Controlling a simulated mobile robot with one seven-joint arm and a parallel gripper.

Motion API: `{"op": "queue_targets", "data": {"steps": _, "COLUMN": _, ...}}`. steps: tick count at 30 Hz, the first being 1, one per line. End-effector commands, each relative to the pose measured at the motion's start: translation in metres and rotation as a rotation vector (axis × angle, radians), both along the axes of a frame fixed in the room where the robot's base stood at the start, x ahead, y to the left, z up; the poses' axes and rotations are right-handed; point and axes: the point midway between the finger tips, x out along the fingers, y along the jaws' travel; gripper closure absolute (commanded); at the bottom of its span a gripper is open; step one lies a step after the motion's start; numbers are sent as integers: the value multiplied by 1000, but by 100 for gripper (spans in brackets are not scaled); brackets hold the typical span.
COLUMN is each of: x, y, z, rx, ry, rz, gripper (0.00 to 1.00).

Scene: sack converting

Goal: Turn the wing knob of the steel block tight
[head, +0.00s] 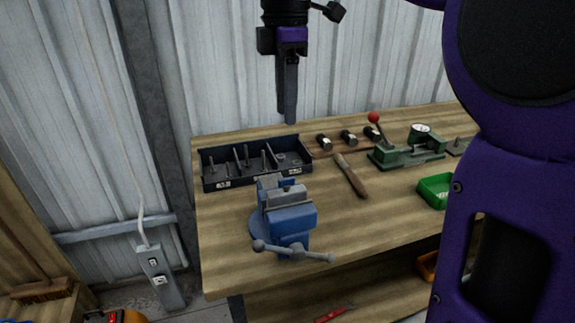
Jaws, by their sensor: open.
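My gripper (287,118) hangs pointing down at the top middle, above the back of the workbench, with its dark fingers seen nearly edge-on. It is open and nothing shows between the fingers. A low grey piece (457,146) at the bench's right rear may be the steel block; my arm partly hides it and no wing knob can be made out on it. A blue vise (291,219) stands at the bench's front left, with grey metal at its jaws (285,194) and a grey bar handle in front. My gripper is well above and behind the vise.
On the wooden bench (370,222) are a black divided bin (256,164), several hammers, a wooden-handled tool (351,177), a green fixture (407,150) with red-ball lever and dial, and a green tray (435,190). Corrugated wall (384,60) stands behind. The bench's front middle is clear.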

Motion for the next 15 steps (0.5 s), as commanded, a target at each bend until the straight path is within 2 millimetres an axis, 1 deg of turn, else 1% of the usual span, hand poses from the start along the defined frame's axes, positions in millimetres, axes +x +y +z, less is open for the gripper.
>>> {"op": "queue_targets", "data": {"steps": 1, "x": 0, "y": -1, "z": -15, "rx": -1, "ry": 3, "rz": -1, "gripper": 59}}
{"op": "queue_targets", "data": {"steps": 3, "x": -1, "y": -1, "z": -31, "rx": -2, "ry": 3, "rz": -1, "gripper": 59}}
{"op": "queue_targets", "data": {"steps": 12, "x": 0, "y": 0, "z": -96, "rx": -2, "ry": 2, "rz": -1, "gripper": 59}}
{"op": "queue_targets", "data": {"steps": 15, "x": 0, "y": 0, "z": -114, "rx": -1, "ry": 1, "rz": -2, "gripper": 59}}
